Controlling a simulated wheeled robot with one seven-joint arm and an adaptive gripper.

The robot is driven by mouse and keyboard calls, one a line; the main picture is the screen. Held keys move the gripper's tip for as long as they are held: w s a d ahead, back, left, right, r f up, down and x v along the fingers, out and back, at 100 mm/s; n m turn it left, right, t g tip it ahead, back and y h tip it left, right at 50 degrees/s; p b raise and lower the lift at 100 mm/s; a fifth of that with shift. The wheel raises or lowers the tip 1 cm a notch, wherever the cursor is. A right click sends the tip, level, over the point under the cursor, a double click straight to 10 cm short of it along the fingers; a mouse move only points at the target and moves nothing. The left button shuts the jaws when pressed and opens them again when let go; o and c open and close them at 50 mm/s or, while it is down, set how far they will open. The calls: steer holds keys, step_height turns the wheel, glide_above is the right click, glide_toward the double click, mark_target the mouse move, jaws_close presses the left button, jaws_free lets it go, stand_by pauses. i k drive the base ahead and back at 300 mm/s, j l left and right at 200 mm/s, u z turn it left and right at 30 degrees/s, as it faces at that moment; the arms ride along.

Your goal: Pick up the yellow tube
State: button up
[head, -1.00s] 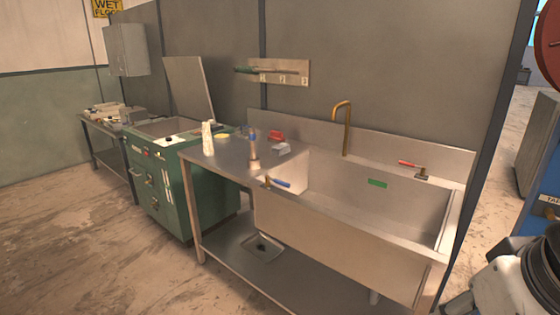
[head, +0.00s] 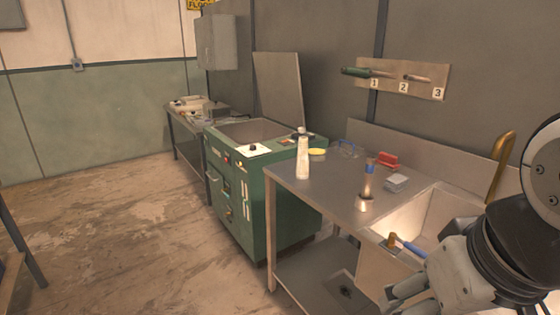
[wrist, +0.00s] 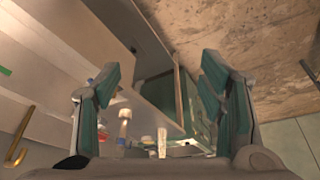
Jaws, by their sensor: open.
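A small yellow object (head: 317,153) lies at the back left of the steel sink table (head: 325,190), behind a whitish bottle (head: 302,157). It is the only clearly yellow small thing there, but too small for me to tell that it is a tube. My gripper (wrist: 163,65) is open and empty in the wrist view, its two fingers spread wide with the table and floor beyond. In the head view my gripper (head: 400,292) is at the lower right, in front of the sink and well apart from the yellow object.
A blue-handled tool (head: 407,246) lies at the sink's edge. A green cabinet (head: 262,195) adjoins it.

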mark_target(302, 173)
steer(key=i+z, duration=0.1)
steer(key=z, duration=0.25)
steer(key=i+j+z, duration=0.45)
steer(key=j+z, duration=0.2)
steer(key=i+j, duration=0.15)
steer(key=j, duration=0.2)
steer(key=i+j+z, duration=0.15)
steer(key=j, duration=0.25)
steer(key=i+j, duration=0.15)
steer(key=j, duration=0.2)
steer(key=i+j+z, duration=0.1)
steer(key=j, duration=0.3)
steer(key=i+j, duration=0.2)
steer(key=j, duration=0.2)
steer(key=i+j+z, duration=0.15)
steer(key=j, duration=0.25)
steer(key=i+j, duration=0.1)
steer(key=j, duration=0.25)
steer(key=i+j, duration=0.1)
steer(key=j, duration=0.6)
steer(key=i, duration=0.05)
